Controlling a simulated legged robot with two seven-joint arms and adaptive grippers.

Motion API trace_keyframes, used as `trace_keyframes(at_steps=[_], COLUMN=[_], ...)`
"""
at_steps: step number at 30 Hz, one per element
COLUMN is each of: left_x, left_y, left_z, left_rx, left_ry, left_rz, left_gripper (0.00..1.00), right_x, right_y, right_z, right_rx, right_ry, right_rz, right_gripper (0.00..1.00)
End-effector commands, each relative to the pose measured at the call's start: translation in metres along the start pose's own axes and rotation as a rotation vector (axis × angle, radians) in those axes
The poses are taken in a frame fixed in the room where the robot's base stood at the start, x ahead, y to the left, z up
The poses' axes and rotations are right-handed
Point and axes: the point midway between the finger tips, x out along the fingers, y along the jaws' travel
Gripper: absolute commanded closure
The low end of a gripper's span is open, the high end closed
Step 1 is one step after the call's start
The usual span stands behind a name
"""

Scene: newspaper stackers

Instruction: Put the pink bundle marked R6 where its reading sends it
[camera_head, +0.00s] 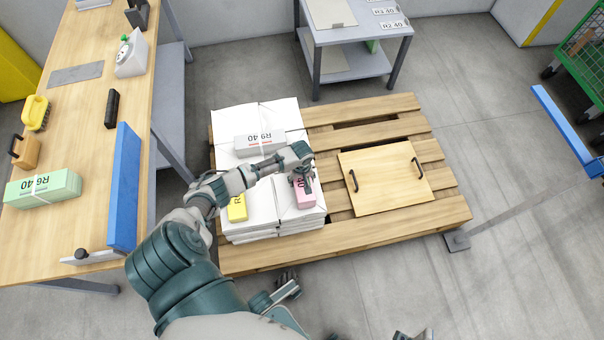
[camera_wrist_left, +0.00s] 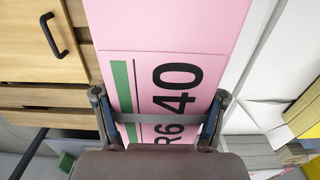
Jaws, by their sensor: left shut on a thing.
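The pink bundle (camera_head: 305,196) is at the front right of the white paper stack (camera_head: 270,118) on the pallet. My left gripper (camera_head: 302,178) is over it and shut on it. In the left wrist view the pink bundle (camera_wrist_left: 180,30) reads "R6 40" beside a green bar, and a grey strap crosses it between the fingers of my left gripper (camera_wrist_left: 160,97). I cannot tell whether the bundle touches the stack below. Dark finger-like parts, perhaps my right gripper (camera_head: 287,279), show low in the head view; their state is unclear.
A grey bundle marked R9 40 (camera_head: 260,142) and a yellow bundle (camera_head: 237,208) lie on the stack. A green bundle marked R6 40 (camera_head: 42,188) is on the left bench (camera_head: 75,110). A handled board (camera_head: 385,182) lies on the pallet. A grey table with labels (camera_head: 385,25) stands behind.

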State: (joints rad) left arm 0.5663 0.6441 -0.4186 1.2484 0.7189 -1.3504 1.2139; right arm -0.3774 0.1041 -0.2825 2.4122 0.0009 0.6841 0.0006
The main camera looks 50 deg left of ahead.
Motion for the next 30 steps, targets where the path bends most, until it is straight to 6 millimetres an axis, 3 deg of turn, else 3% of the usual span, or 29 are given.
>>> trace_keyframes(at_steps=[9, 10, 13, 24, 30], left_x=[0.004, 0.003, 0.003, 0.004, -0.024], left_y=[0.001, 0.001, 0.001, -0.001, 0.0], left_z=[-0.001, -0.001, -0.001, 0.0, -0.001], left_rx=[-0.001, -0.001, -0.001, 0.0, 0.002], left_ry=[0.002, 0.002, 0.002, -0.002, 0.002], left_rz=[0.004, 0.004, 0.004, -0.002, 0.001], left_gripper=[0.99, 0.22, 0.0, 0.0, 0.0], right_x=[-0.002, -0.002, -0.002, -0.002, -0.002], right_y=[0.0, 0.0, 0.0, 0.0, 0.0], right_z=[0.002, 0.002, 0.002, 0.002, 0.002], right_rx=[0.0, 0.0, 0.0, 0.0, 0.0], right_ry=[-0.003, -0.003, -0.003, -0.004, -0.004], right_rz=[0.001, 0.0, 0.0, 0.0, 0.0], right_gripper=[0.6, 0.6, 0.6, 0.6, 0.6])
